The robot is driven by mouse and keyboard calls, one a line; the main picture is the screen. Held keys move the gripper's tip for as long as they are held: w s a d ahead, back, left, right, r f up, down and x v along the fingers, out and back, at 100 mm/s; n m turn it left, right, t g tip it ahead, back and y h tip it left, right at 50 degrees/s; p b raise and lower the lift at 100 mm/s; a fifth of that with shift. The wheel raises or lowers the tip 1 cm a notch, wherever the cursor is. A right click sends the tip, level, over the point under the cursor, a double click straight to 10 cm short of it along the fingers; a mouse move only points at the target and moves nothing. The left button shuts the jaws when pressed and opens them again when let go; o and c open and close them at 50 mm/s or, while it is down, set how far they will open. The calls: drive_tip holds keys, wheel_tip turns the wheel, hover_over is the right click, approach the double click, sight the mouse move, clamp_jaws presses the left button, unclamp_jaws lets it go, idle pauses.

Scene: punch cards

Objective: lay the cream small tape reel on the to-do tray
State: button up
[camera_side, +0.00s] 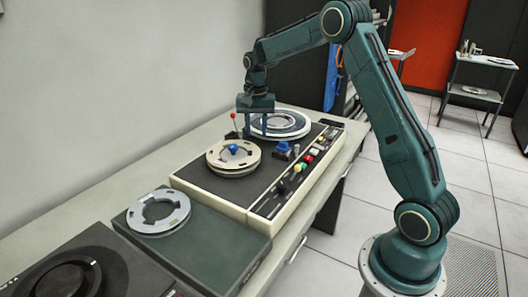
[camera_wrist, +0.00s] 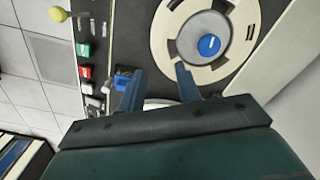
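A cream tape reel (camera_side: 222,161) with a blue knob at its centre lies on the tape machine's dark deck. In the wrist view the same reel (camera_wrist: 162,38) lies just beyond my fingertips, with cut-outs around a grey hub. My gripper (camera_side: 256,134) is open and empty above the deck, behind the cream reel and by a larger white reel (camera_side: 296,122). Its two spread fingers also show in the wrist view (camera_wrist: 158,80). A pale grey-white ring-shaped reel (camera_side: 176,219) lies on a dark green flat box (camera_side: 215,243) at the front. No label shows which surface is the to-do tray.
The tape machine (camera_side: 205,200) has coloured buttons along its right side and a blue block (camera_side: 283,149) near the reels. A dark round-topped unit (camera_side: 65,275) fills the front left corner.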

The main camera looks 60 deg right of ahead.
sight(257, 153)
drive_tip(key=shift+f, duration=3.8)
clamp_jaws()
drive_tip(key=shift+r, duration=0.25)
drive_tip(key=shift+r, duration=2.8)
drive_tip(key=shift+r, duration=0.1)
